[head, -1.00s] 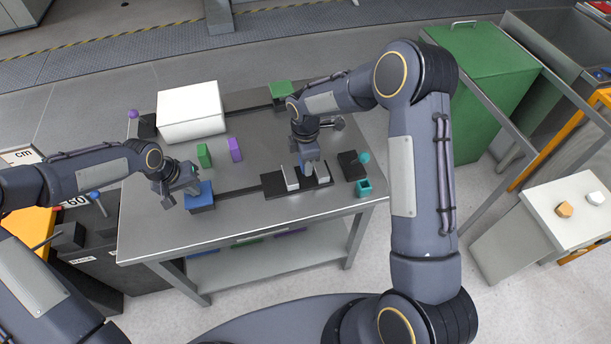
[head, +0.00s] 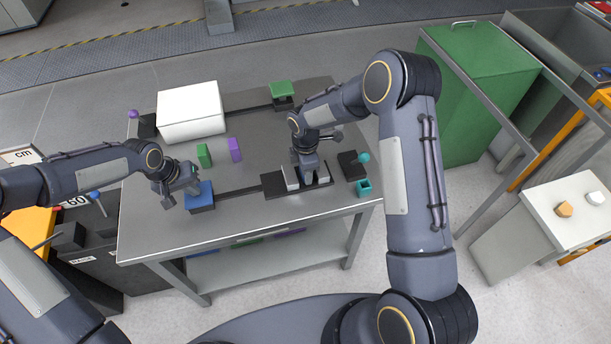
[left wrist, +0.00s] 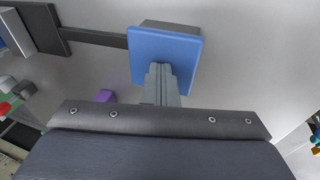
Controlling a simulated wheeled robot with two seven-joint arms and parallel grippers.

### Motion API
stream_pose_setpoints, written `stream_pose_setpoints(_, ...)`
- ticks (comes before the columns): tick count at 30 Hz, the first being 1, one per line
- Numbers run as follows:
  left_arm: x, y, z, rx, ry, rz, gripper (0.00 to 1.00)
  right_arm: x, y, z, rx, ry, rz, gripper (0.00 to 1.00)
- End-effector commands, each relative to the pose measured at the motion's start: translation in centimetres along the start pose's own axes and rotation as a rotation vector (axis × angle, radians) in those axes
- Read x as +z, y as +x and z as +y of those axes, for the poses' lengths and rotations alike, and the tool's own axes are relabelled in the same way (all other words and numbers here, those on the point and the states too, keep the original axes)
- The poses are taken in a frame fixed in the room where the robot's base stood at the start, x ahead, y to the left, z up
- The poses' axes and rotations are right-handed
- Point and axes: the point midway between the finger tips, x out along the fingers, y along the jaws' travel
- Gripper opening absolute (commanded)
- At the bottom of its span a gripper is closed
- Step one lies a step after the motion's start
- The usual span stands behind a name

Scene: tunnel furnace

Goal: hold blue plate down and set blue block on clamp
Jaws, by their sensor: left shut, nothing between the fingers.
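The blue plate (head: 199,195) lies on a dark base near the front left of the table. It also shows in the left wrist view (left wrist: 166,50). My left gripper (head: 190,187) is shut and empty, its fingertips (left wrist: 160,70) at the plate's face and seemingly touching it. The clamp (head: 271,184) has a dark base with pale upright jaws, right of the plate. My right gripper (head: 308,170) points down between or just over the jaws; its fingertips are too small to read. In the left wrist view, a bit of blue (left wrist: 3,43) beside the clamp may be the blue block.
A dark rail (head: 238,191) joins plate and clamp. Green (head: 204,155) and purple (head: 235,149) blocks stand behind it. A white box (head: 190,112) is at the back left. A dark block (head: 351,165) and a teal open container (head: 363,187) are right of the clamp.

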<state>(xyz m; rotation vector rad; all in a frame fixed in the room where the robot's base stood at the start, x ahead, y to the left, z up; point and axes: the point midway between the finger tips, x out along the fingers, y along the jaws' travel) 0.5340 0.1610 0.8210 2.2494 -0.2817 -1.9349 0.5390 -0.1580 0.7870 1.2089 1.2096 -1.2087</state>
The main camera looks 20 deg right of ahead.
Motion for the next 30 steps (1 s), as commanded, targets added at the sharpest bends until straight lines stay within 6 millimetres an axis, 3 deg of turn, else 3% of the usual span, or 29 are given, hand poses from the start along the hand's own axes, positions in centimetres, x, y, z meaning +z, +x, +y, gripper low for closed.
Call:
stream_pose_setpoints(6, 0.09, 0.1, -0.07, -0.001, -0.001, -0.003, 0.0, 0.01, 0.01, 0.03, 0.001, 0.0, 0.0, 0.21)
stream_pose_setpoints(7, 0.09, 0.1, -0.07, -0.001, -0.001, -0.003, 0.0, 0.01, 0.01, 0.03, 0.001, 0.0, 0.0, 0.48)
stream_pose_setpoints(12, 0.09, 0.1, -0.07, -0.001, -0.001, -0.003, 0.0, 0.0, 0.0, 0.03, 0.001, 0.0, 0.0, 0.7)
stream_pose_setpoints(26, 0.1, 0.11, -0.07, -0.001, -0.001, -0.003, 0.0, 0.0, -0.03, 0.01, 0.0, 0.0, 0.0, 0.71)
stream_pose_setpoints(30, 0.1, 0.1, -0.07, -0.001, -0.001, -0.003, 0.0, 0.0, -0.86, 0.08, 0.003, 0.0, 0.001, 0.71)
